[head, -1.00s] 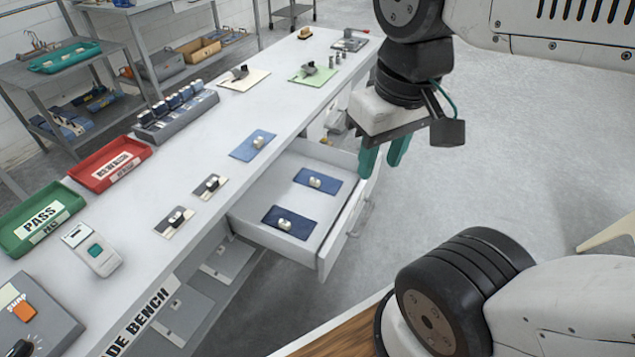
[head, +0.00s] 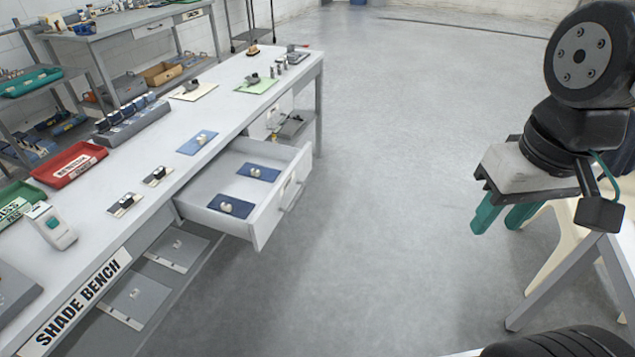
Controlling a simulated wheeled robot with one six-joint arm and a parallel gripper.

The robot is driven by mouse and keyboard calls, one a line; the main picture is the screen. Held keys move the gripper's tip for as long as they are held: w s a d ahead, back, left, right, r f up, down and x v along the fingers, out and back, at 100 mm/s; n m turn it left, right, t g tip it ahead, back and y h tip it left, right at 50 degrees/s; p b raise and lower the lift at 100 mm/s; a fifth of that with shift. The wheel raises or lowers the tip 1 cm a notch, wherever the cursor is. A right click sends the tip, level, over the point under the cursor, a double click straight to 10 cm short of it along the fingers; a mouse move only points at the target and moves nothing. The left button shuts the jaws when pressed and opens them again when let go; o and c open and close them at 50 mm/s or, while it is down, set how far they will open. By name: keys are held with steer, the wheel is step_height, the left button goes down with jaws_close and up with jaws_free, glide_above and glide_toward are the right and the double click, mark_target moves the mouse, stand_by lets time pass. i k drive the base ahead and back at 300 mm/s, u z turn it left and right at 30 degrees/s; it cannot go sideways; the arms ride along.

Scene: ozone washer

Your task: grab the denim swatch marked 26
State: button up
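Several denim swatches with small pale weights or knobs on them are in the head view, and no number 26 can be read on any. A mid-blue swatch (head: 197,142) lies on the bench top. A blue swatch (head: 258,172) and a darker navy swatch (head: 230,206) lie flat in the open drawer (head: 270,226). Two small swatch cards, one card (head: 124,204) and another card (head: 157,176), lie near the bench's front edge. My gripper (head: 501,222), with green fingers apart and nothing between them, hangs over the floor, well right of the drawer.
The long white bench (head: 110,262) runs along the left. A red tray (head: 69,165), a green PASS tray (head: 14,205) and a handheld device (head: 50,227) sit on it. Open floor lies between drawer and gripper. A cream chair and grey-legged table (head: 575,262) stand at right.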

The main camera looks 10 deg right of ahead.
mark_target(266, 173)
steer(key=z, duration=0.65)
steer(key=i, duration=1.2)
steer(key=u, duration=0.8)
steer(key=i, duration=0.9)
steer(key=u, duration=0.8)
